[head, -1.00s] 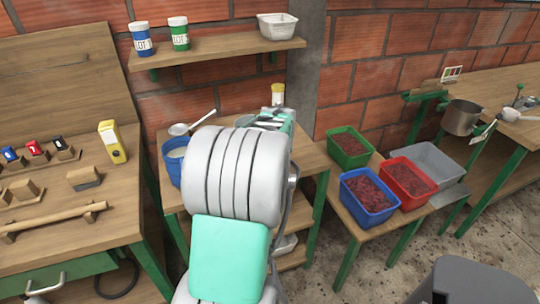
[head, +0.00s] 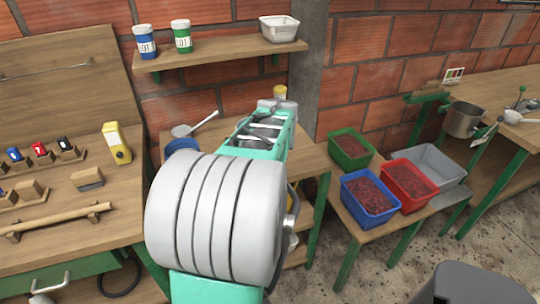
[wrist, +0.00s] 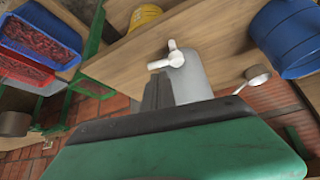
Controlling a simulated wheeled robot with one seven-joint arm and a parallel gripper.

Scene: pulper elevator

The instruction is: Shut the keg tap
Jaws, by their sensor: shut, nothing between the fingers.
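A white lever with short arms, which looks like the keg tap (wrist: 168,58), shows near the middle of the wrist view. It lies against the end of a grey piece. I cannot tell whether they touch or how far the lever is turned. In the head view my gripper (head: 271,107) is shut and empty over the back of the middle bench. My arm hides the tap and most of the bench there.
A blue bucket (wrist: 288,38) and a ladle (wrist: 258,76) are right of the lever in the wrist view. A shelf (head: 225,53) hangs above. Crates of red berries (head: 367,193) stand on a lower bench at right.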

